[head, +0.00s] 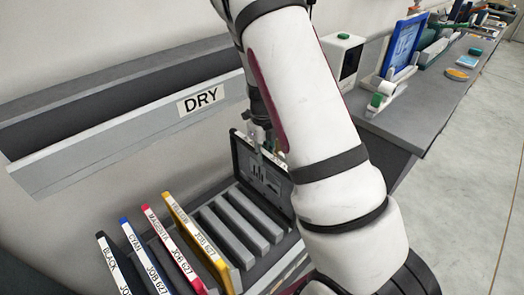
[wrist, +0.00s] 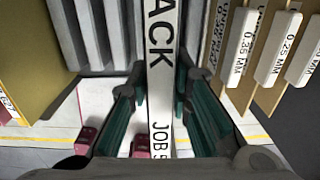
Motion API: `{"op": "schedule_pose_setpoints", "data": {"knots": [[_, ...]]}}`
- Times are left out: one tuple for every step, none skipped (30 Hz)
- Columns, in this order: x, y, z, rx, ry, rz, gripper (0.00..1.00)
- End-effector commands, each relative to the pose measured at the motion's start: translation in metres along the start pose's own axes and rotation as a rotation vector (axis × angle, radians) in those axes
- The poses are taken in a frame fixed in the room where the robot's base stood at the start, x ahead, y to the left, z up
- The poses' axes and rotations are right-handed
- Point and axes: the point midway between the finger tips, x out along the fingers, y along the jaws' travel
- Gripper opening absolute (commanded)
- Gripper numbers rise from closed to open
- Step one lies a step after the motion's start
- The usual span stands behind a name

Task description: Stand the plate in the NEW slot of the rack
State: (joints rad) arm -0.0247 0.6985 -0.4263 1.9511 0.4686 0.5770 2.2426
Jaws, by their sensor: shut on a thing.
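My gripper (wrist: 155,120) is shut on a dark-edged plate whose white edge strip (wrist: 161,60) reads "ACK" and "JOB". The plate's printed face (head: 262,178) shows upright in the head view, at the right end of the rack. My arm hides part of it and most of my gripper (head: 268,142). The rack's empty slots with grey dividers (head: 236,222) lie left of the plate; the dividers also show in the wrist view (wrist: 90,35). I cannot tell whether the plate's lower edge is in a slot. No NEW label is visible.
Black (head: 112,265), cyan (head: 143,258), magenta (head: 172,250) and yellow (head: 203,243) plates stand at the rack's left. A ledge with a DRY sign (head: 201,99) runs above. Thickness-marked boards (wrist: 240,50) stand close right of my gripper. Equipment (head: 398,50) lines the far bench.

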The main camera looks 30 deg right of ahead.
Motion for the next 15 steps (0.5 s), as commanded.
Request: {"op": "schedule_pose_setpoints", "data": {"knots": [[0.007, 0.0, 0.001, 0.0, 0.0, 0.001, 0.0], [0.01, 0.0, 0.001, 0.0, 0.0, 0.0, 0.0], [0.013, 0.0, 0.001, 0.0, 0.0, 0.0, 0.0], [0.016, 0.001, 0.001, 0.0, 0.0, 0.001, 0.0], [0.019, 0.001, 0.001, 0.0, 0.0, 0.001, 0.0], [0.022, 0.001, 0.001, 0.0, 0.0, 0.001, 0.0], [0.025, 0.001, 0.001, 0.0, 0.0, 0.001, 0.0], [0.028, 0.0, 0.001, 0.0, 0.0, 0.0, 0.0], [0.031, 0.0, 0.001, -0.001, 0.0, 0.0, 0.0], [0.034, 0.001, 0.001, -0.001, 0.0, 0.0, 0.0], [0.036, 0.001, 0.001, -0.001, 0.0, 0.0, 0.0], [0.04, 0.001, 0.001, -0.001, 0.0, 0.001, 0.0], [0.043, 0.001, 0.001, 0.0, 0.0, 0.001, 0.0], [0.046, 0.001, 0.001, 0.0, 0.001, 0.001, 0.0], [0.049, 0.001, 0.001, 0.0, 0.001, 0.001, 0.0]]}}
